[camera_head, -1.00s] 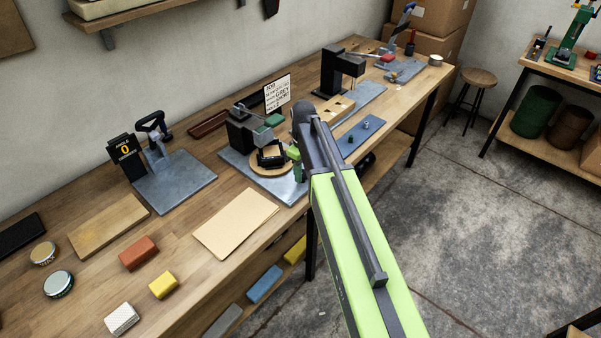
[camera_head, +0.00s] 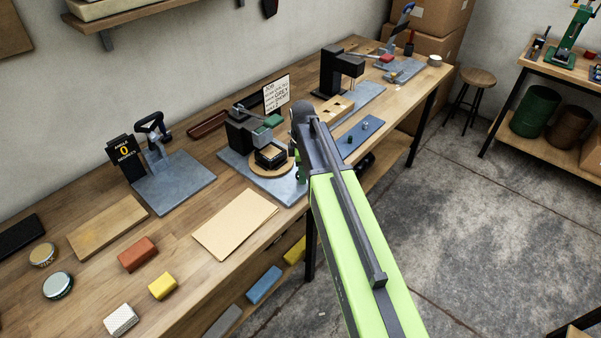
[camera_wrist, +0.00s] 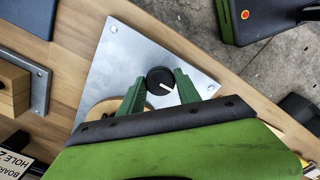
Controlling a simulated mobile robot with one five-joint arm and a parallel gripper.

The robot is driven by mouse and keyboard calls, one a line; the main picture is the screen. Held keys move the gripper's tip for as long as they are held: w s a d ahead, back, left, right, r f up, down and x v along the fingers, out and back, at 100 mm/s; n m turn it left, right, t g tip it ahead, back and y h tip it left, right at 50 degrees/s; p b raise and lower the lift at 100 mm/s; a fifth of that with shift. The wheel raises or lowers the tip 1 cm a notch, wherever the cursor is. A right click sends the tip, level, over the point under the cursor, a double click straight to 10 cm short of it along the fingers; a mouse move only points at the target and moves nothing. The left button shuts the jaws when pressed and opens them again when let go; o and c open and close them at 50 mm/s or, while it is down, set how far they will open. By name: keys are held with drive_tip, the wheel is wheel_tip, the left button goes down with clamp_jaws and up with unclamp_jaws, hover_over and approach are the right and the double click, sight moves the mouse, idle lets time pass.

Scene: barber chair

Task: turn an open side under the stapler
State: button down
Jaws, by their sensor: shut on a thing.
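The stapler (camera_head: 243,133) is a dark grey body with a green part (camera_head: 272,120) on a steel base plate (camera_head: 234,160). In front of it, a round wooden turntable (camera_head: 265,173) carries a black-edged box (camera_head: 271,156) with a tan face showing on top. In the wrist view my gripper (camera_wrist: 159,88) has its green fingers shut on a black knob (camera_wrist: 160,77) with a white line. The knob stands on the steel plate (camera_wrist: 120,50). My arm hides the knob in the head view, and my wrist covers most of the turntable in the wrist view.
A job sign (camera_head: 277,93) stands behind the stapler. A tan sheet (camera_head: 235,223) lies left of the plate. A blue plate with pegs (camera_head: 359,137) lies right of my arm, and a black press (camera_head: 341,72) stands beyond. The bench front edge runs under my arm.

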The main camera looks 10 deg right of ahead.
drive_tip(key=shift+s+a, duration=0.1)
drive_tip(key=shift+a, duration=0.1)
idle(0.4)
drive_tip(key=c, duration=0.9)
unclamp_jaws()
drive_tip(key=shift+r, duration=0.1)
wheel_tip(320, 180, up, 17)
drive_tip(key=p, duration=1.7)
drive_tip(key=shift+d+r, duration=0.1)
